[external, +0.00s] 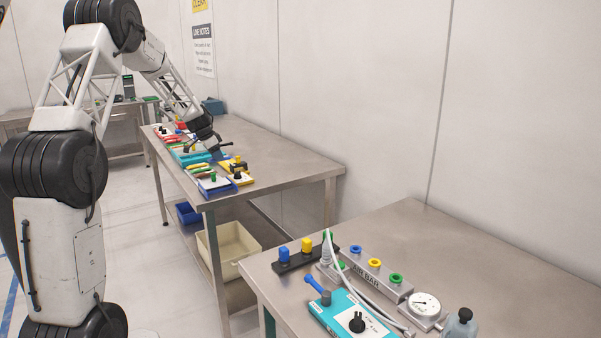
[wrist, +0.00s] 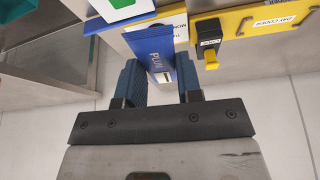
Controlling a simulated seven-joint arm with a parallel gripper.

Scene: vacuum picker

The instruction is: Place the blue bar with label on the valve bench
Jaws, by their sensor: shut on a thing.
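The label's lettering is only partly readable. The bar's far part lies close to a yellow piece, and I cannot tell whether they touch. In the external view, my gripper (external: 220,150) is low over the far bench, among its coloured parts, and the bar is too small there to make out surely. I cannot tell from any sign which bench is the valve bench.
The far steel bench (external: 285,165) holds several coloured blocks along its left edge. A near steel bench (external: 410,235) carries an air bar (external: 365,280), a gauge (external: 424,304) and a teal box (external: 345,318). A yellow panel (wrist: 240,25) is close right of my fingers.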

